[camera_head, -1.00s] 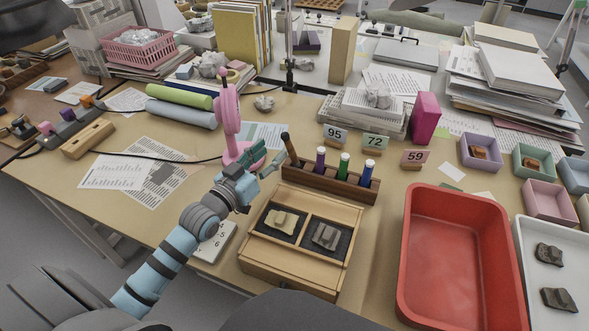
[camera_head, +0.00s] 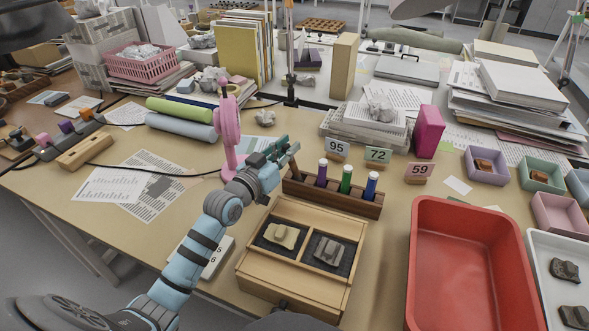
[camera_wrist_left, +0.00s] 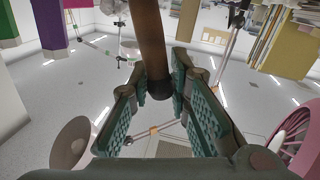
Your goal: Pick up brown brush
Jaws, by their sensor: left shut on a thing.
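The brown brush (camera_head: 294,167) leans at the left end of the dark wooden holder (camera_head: 332,196). My left gripper (camera_head: 284,150) is at its upper part and covers some of it in the head view. In the left wrist view the brush's round brown handle (camera_wrist_left: 149,40) has a dark end between the fingers of the left gripper (camera_wrist_left: 160,76), which are shut on it. Whether the brush's lower end is still inside the holder is hard to tell.
Purple, green and blue capped tubes (camera_head: 346,180) stand in the holder close by. A pink stand (camera_head: 229,130) is just left of the gripper. In front are a wooden box with two sherds (camera_head: 300,280) and a red tub (camera_head: 416,260).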

